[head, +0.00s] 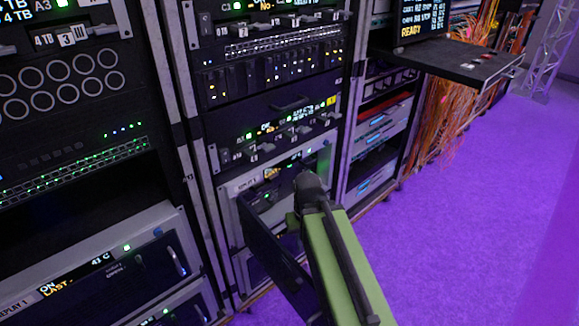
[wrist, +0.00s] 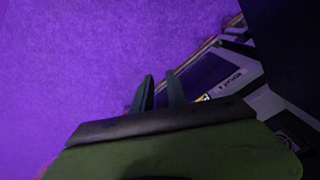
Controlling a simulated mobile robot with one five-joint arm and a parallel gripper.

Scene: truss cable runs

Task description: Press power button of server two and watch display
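My green arm reaches into the middle rack in the head view, with my gripper (head: 311,172) in front of a light-faced unit (head: 238,186) that has a small lit display (head: 272,173). The gripper covers part of this unit's front. The label is too small to read, so I cannot tell whether it is server two. A dark door panel (head: 268,240) hangs open below it. In the wrist view my two fingers (wrist: 161,82) stand apart with nothing between them. A labelled light unit (wrist: 246,75) is beyond them, to the right. No power button is clearly visible.
A unit marked REPLAY 1 (head: 110,270) shows ON at lower left. A shelf (head: 450,62) with a screen (head: 420,18) juts out at upper right. Orange cables (head: 450,110) hang beside the right rack. Purple floor (head: 470,220) is clear at right.

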